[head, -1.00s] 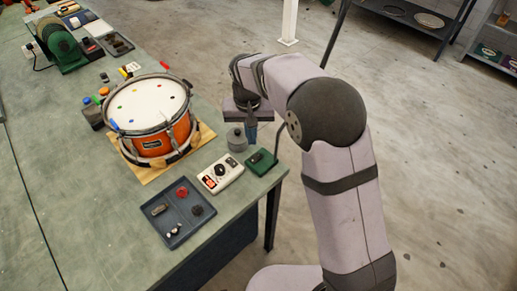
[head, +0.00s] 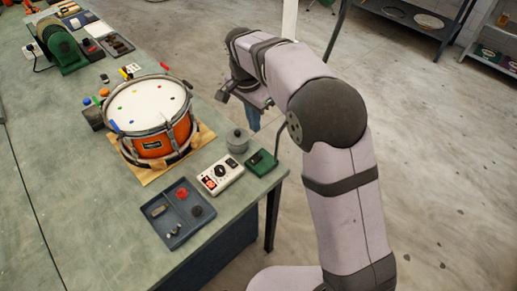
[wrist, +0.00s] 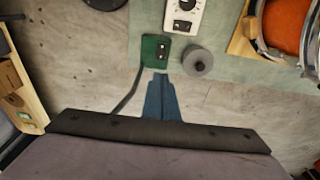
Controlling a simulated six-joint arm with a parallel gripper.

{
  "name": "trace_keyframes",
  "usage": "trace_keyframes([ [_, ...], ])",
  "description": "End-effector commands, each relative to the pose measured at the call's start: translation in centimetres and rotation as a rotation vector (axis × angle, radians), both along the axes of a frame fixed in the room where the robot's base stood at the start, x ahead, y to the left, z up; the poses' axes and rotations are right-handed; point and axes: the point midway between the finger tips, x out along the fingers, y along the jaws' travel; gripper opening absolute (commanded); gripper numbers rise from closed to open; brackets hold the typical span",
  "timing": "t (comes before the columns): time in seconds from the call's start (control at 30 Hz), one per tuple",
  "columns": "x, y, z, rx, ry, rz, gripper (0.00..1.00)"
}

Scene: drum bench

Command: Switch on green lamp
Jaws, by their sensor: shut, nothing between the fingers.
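A green box (head: 261,162) with dark fittings on top lies at the bench's near right corner. In the wrist view this green box (wrist: 148,48) shows two small switch-like parts on its right half. I cannot make out a separate green lamp or whether anything is lit. My gripper (head: 254,127) is beyond the bench edge, past the green box. In the wrist view, its blue fingers (wrist: 160,76) are together and empty, pointing toward the box's near edge, apparently apart from it.
A grey lidded canister (head: 238,142) stands beside the green box. A white box with a black dial (head: 220,175) and a tray (head: 173,235) of small parts lie nearby. An orange drum (head: 150,143) stands farther back. A green machine (head: 62,50) sits at the far end.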

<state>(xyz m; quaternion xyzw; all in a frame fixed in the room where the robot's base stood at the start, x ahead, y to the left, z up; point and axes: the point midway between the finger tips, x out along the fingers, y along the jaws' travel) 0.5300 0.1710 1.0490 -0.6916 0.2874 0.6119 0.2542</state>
Motion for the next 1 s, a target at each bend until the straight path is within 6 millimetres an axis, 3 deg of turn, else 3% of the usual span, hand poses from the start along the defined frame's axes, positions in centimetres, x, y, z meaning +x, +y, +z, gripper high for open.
trace_keyframes([
  [0.37,0.1,-0.2,-1.5,-0.002,0.003,0.002,0.00],
  [1.0,0.9,-1.1,-11.7,-0.002,0.004,0.001,0.00],
])
